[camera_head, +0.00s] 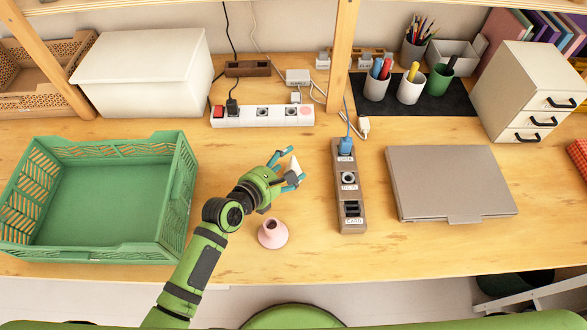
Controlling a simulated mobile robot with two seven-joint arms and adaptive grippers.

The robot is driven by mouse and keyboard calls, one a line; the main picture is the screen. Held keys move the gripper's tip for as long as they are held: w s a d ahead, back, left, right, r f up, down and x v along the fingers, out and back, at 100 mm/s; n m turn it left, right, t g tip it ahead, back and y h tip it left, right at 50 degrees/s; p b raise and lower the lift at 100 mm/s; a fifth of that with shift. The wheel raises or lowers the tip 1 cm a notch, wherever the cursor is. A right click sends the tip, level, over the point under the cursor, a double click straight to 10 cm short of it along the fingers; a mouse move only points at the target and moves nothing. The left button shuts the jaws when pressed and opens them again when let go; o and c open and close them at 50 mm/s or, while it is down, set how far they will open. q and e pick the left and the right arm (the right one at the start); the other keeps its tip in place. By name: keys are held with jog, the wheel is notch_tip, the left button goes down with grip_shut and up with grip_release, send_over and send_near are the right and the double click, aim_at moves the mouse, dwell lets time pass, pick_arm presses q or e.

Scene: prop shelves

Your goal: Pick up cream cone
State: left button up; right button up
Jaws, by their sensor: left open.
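The cream cone (294,167) is a small pale cone on the wooden desk, left of the grey-brown socket block. My left gripper (290,168) reaches it from the lower left. Its blue-tipped fingers are open, with the cone showing between them. I cannot tell whether either finger touches it. The cone's lower part is partly hidden by the gripper. My right gripper is out of view.
The socket block (349,190) is just right. A green crate (180,190) stands left, a white power strip (262,116) behind, and a closed laptop (450,182) right.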

pick_arm(q)
jog(key=shift+x, duration=1.2)
jog(key=c, duration=1.3)
